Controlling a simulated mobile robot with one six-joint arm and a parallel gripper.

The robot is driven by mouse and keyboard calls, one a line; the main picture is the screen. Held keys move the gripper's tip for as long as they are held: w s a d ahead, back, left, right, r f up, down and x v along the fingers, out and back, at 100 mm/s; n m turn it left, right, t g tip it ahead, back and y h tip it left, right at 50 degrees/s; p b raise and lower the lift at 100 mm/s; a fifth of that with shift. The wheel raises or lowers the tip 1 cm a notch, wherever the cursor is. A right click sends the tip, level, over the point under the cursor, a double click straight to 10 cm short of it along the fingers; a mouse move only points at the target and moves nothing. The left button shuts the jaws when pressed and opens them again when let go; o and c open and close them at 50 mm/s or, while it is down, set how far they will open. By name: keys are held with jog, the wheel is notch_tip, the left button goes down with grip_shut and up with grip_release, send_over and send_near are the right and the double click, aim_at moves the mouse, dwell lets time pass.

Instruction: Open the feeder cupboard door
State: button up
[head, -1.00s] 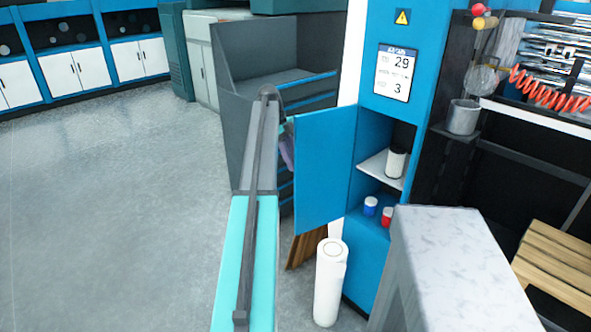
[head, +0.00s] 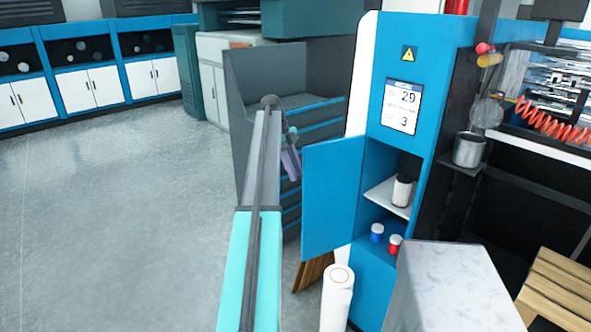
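The blue feeder cupboard door (head: 332,196) stands wide open, swung out to the left of the blue cupboard (head: 425,60). The cupboard's inside shows a white shelf (head: 382,193) with a dark-and-white canister (head: 402,191) on it. Below are a blue jar (head: 376,233) and a red jar (head: 395,244). My gripper (head: 291,164), small and purplish at the end of my arm, is just left of the door's free edge, with a narrow gap in the picture. Its fingers are too small to tell whether they are open or shut.
A white roll (head: 337,300) stands on the floor below the door. A grey-topped block (head: 455,285) stands in front of the cupboard at the right. A dark drawer cabinet (head: 265,75) is behind my arm. The floor at the left is clear.

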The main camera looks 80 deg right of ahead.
jog(key=shift+p+v, duration=1)
jog(key=shift+p, duration=0.6)
jog(key=shift+r+p, duration=0.1)
jog(key=shift+p, duration=0.2)
